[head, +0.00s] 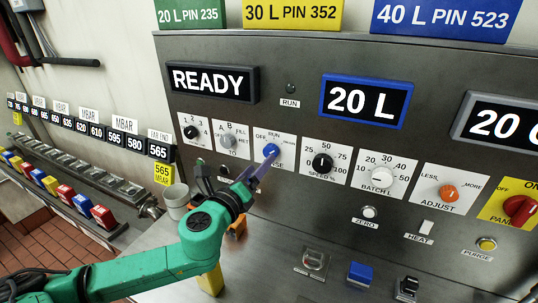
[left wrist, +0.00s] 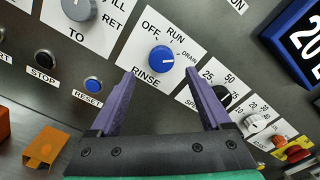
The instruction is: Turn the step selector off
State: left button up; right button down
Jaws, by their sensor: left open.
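The blue knob (head: 268,153) sits on a white plate marked OFF, RUN, DRAIN and RINSE on the grey panel. It also shows in the left wrist view (left wrist: 162,59), with OFF at its upper left and RINSE below. Its small white pointer mark is too small to read surely. My left gripper (head: 266,167) is open and empty, its purple fingers pointing at the panel. In the left wrist view its fingertips (left wrist: 159,75) are either side of the knob's lower edge, apart from the knob. My right gripper is out of view.
The speed knob (head: 322,163) is close right of the blue knob, and the fill selector (head: 228,141) is close left. A blue reset button (left wrist: 93,83) is below left. The red OFF/ON knob (head: 519,209) is far right. A white cup (head: 177,198) stands left of my arm.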

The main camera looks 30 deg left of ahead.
aim_at(269, 153)
pick_arm(q)
jog(key=shift+w+a+r+p, duration=0.1)
jog(key=shift+w+r+p, duration=0.1)
jog(key=shift+w, duration=0.35)
jog(key=shift+w+a+r+p, duration=0.1)
jog(key=shift+w+p, duration=0.1)
jog(key=shift+w, duration=0.35)
jog(key=w, duration=0.2)
jog(key=w+p, duration=0.1)
jog(key=w, duration=0.1)
jog(key=shift+w+f, duration=0.2)
jog(key=shift+w, duration=0.05)
jog(key=shift+s, duration=0.1)
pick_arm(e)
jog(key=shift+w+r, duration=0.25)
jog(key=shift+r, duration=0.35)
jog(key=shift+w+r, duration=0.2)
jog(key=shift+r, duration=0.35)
pick_arm(q)
jog(key=shift+s, duration=0.1)
jog(key=c, duration=0.4)
grip_shut()
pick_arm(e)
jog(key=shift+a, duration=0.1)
